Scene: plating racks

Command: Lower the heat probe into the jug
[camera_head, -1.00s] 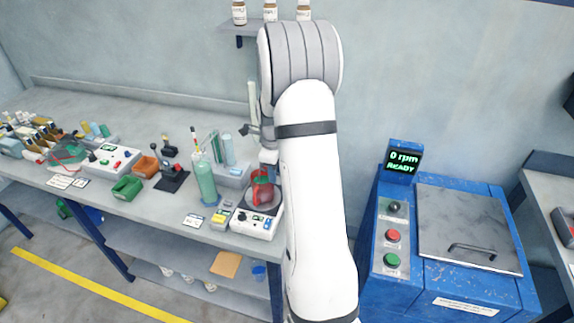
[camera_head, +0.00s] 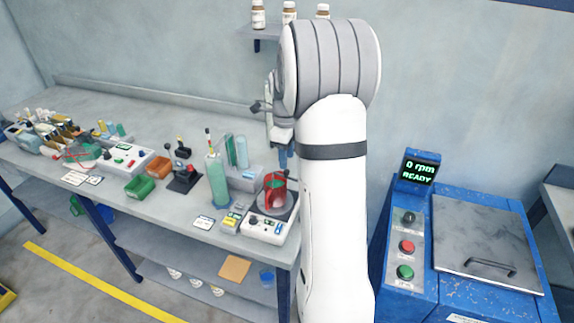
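The jug (camera_head: 269,197) is a clear vessel with red in it and a green mark. It stands upright on the grey round top of a white plate unit (camera_head: 265,229) at the right end of the bench. My gripper (camera_head: 283,146) is above the jug, small and partly hidden by my white arm. Its fingers cannot be made out clearly. A dark blue piece shows below its pale block, over the jug. I cannot tell whether this is the heat probe or part of my gripper. No probe can be clearly identified.
Left of the jug stand a green cylinder (camera_head: 217,181), a grey block with tubes (camera_head: 245,180), a joystick box (camera_head: 184,180) and a green bin (camera_head: 139,187). A blue machine (camera_head: 414,262) with a lidded top stands to the right. The back of the bench is clear.

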